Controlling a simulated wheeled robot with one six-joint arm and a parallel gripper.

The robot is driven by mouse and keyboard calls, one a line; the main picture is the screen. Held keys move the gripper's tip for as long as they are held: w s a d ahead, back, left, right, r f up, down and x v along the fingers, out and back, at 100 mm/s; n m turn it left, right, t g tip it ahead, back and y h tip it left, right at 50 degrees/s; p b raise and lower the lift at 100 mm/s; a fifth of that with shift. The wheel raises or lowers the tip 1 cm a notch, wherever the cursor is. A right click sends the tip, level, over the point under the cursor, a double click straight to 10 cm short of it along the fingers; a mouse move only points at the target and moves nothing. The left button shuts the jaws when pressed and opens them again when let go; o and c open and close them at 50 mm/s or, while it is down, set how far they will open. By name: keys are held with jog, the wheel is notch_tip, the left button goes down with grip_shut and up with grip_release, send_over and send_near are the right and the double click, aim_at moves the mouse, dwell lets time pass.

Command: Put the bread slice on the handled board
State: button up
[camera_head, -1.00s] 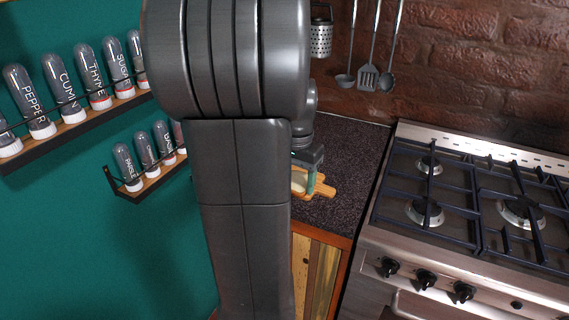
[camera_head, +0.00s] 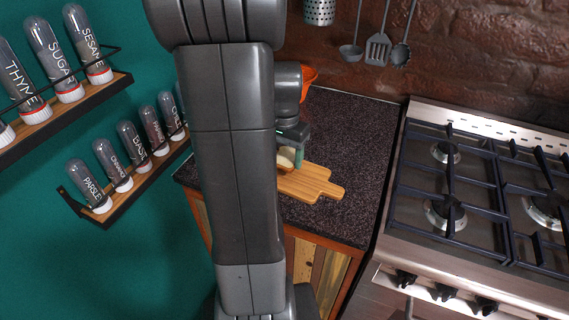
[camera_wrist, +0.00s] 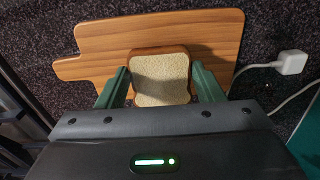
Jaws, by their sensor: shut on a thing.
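The bread slice (camera_wrist: 160,77) is pale with a brown crust. It sits between the green fingers of my gripper (camera_wrist: 160,92) in the wrist view, over the handled board (camera_wrist: 100,40). In the head view the bread slice (camera_head: 286,158) shows partly beside my gripper (camera_head: 292,160), at the left part of the wooden handled board (camera_head: 318,186). My gripper is shut on the bread slice. I cannot tell whether the slice touches the board. My arm hides the left part of the board in the head view.
The dark counter (camera_head: 345,130) has free room behind and right of the board. A gas stove (camera_head: 470,200) stands at the right. An orange bowl-like thing (camera_head: 309,76) is behind my arm. A white plug (camera_wrist: 291,62) with a cable lies near the board. Spice racks (camera_head: 125,180) hang at the left.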

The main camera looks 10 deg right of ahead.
jog(key=shift+f, duration=1.75)
jog(key=shift+f, duration=0.1)
jog(key=shift+f, duration=0.15)
jog(key=o, duration=1)
jog(key=shift+r, duration=0.2)
notch_tip(320, 180, up, 12)
jog(key=shift+r, duration=0.1)
